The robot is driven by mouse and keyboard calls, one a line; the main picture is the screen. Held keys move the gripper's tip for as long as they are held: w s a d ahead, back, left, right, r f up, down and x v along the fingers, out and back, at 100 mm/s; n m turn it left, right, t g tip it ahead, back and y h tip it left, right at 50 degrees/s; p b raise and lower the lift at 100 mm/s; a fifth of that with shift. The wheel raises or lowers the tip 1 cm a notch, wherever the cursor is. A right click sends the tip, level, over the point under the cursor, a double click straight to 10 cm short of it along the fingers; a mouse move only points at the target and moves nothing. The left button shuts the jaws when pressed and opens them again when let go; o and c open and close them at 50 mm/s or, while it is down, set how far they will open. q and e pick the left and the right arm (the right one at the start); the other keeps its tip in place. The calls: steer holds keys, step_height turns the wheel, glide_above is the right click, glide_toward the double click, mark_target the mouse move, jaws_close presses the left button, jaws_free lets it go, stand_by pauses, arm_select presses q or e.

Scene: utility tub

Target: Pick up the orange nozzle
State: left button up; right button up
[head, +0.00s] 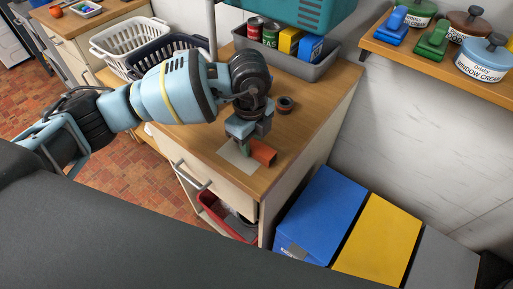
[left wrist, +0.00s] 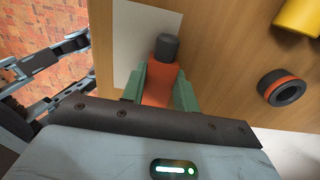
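The orange nozzle (head: 264,153) is at the wooden counter's front part, beside and partly over a pale sheet. In the left wrist view the nozzle (left wrist: 160,85) shows an orange body with a dark grey round end. My left gripper (head: 246,146) points down at it. Its green fingers (left wrist: 160,88) lie along both sides of the orange body, with no clear gap, so it looks shut on it. The fingers hide part of the nozzle. I cannot tell whether it is clear of the counter. My right gripper is not in view.
A black and orange ring (head: 285,104) lies on the counter (head: 310,115) behind the nozzle. A grey bin (head: 318,72) with cans and boxes stands at the back. White and dark baskets (head: 130,35) are to the left. Blue, yellow and grey boxes (head: 376,240) stand right of the cabinet.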

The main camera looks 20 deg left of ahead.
mark_target(251, 144)
arm_select(q)
steer(key=shift+c, duration=1.3)
steer(key=shift+r, duration=0.15)
steer(key=shift+r, duration=0.65)
steer(key=shift+s+r, duration=0.2)
steer(key=shift+r, duration=0.9)
steer(key=s+a+r+p, duration=0.1)
steer(key=s+a, duration=0.1)
steer(key=s, duration=1.3)
steer(key=shift+s, duration=0.25)
steer(key=shift+a+r, duration=0.1)
